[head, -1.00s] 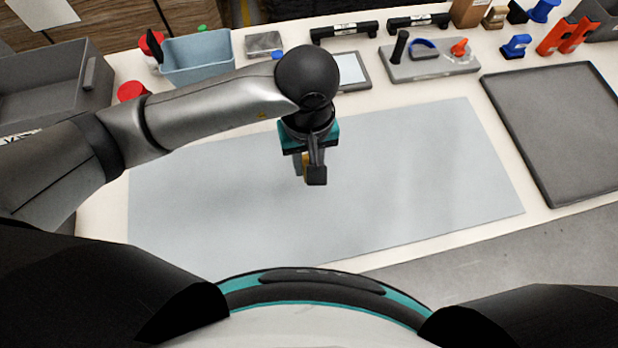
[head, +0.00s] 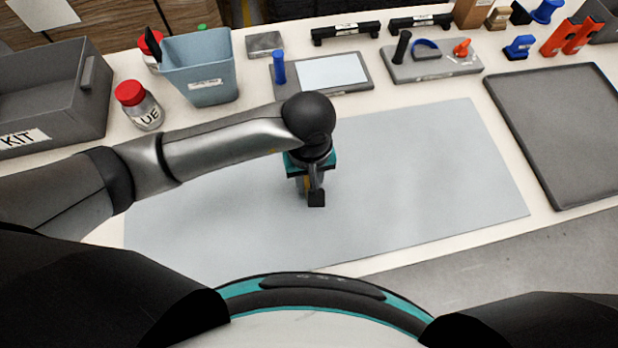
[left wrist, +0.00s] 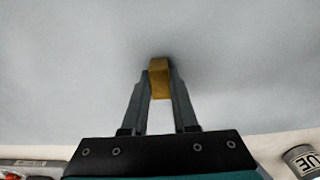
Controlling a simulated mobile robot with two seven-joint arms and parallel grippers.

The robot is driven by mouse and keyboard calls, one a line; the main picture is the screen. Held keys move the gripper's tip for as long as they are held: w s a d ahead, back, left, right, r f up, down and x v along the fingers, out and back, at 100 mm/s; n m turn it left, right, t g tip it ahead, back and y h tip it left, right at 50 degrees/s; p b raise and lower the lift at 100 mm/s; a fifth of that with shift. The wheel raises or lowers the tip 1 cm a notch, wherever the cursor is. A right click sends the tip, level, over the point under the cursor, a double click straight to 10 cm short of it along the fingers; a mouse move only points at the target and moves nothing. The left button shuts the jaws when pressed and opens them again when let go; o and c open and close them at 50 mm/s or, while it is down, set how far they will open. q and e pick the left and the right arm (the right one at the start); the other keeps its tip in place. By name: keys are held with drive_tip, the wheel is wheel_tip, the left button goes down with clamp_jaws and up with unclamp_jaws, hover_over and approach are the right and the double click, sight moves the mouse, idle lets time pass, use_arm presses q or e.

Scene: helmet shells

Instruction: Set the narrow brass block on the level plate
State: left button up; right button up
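The narrow brass block (left wrist: 159,77) is between the fingertips of my left gripper (left wrist: 159,80), which is shut on it. In the head view a sliver of the block (head: 306,184) shows beside the dark fingers of my left gripper (head: 315,198); the rest is hidden. The gripper points down over the middle of a large pale blue-grey sheet (head: 430,170). A soft shadow lies around the block; I cannot tell whether it touches the sheet. No plate is marked as the level plate; a small grey metal plate (head: 265,42) lies at the back. My right gripper is out of view.
A blue bin (head: 200,75), a red-lidded jar (head: 140,105) and a grey kit box (head: 45,100) stand at the left. A panelled board (head: 362,85) with a blue peg and a tool holder (head: 430,70) are behind. A dark tray (head: 560,130) lies right. The sheet's right half is clear.

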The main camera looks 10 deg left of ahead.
use_arm(q)
drive_tip(key=o, duration=0.5)
drive_tip(key=shift+r, duration=0.1)
